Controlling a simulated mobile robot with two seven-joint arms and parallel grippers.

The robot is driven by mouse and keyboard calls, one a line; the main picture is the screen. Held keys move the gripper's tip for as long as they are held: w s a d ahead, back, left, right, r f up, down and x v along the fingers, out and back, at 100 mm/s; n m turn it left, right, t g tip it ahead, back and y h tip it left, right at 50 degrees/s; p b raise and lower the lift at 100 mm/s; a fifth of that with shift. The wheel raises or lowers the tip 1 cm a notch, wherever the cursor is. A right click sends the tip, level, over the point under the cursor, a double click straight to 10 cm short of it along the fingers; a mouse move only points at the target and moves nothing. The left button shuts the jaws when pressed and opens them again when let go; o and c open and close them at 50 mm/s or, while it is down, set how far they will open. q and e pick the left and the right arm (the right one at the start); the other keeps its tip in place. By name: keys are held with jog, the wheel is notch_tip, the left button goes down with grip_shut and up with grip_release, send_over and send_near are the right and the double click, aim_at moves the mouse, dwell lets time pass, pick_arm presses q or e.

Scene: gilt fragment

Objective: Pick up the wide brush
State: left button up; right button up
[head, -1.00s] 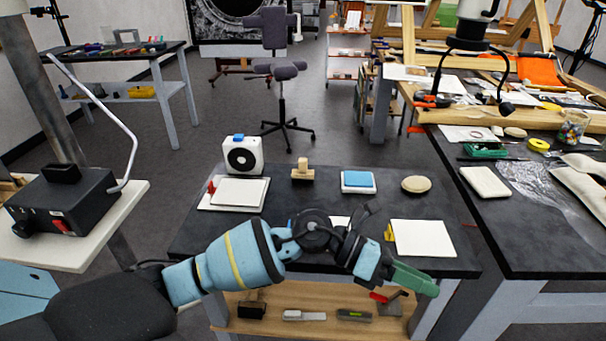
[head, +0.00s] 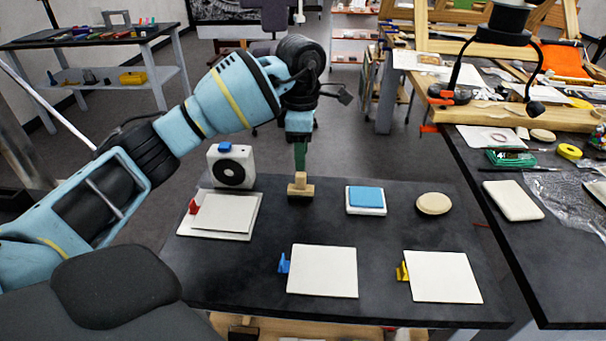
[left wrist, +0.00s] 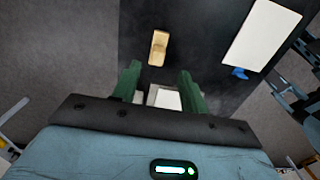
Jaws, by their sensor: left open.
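The wide brush (head: 300,187) appears to be the small wooden block with an upright handle near the back middle of the dark table. It also shows as a tan block in the left wrist view (left wrist: 158,48), ahead of the fingertips. My left gripper (head: 301,160) points down just above and behind the handle in the head view. Its green fingers (left wrist: 159,72) are apart in the left wrist view, with the brush beyond their tips. Whether they touch the handle is hard to tell. My right gripper is not in view.
A white fan unit (head: 232,166) and a white board with a red clip (head: 240,212) are left of the brush. A blue-topped pad (head: 366,199) and a round tan disc (head: 433,204) lie right. White boards (head: 322,271) (head: 445,277) lie in front.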

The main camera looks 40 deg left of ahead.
aim_at(301, 174)
pick_arm(q)
jog(key=shift+w+a, duration=0.35)
jog(key=shift+s+d, duration=0.15)
jog(key=shift+s, duration=0.05)
jog(key=shift+s+f, duration=0.1)
jog(key=shift+f, duration=3.65)
grip_shut()
jog(key=shift+r, duration=0.1)
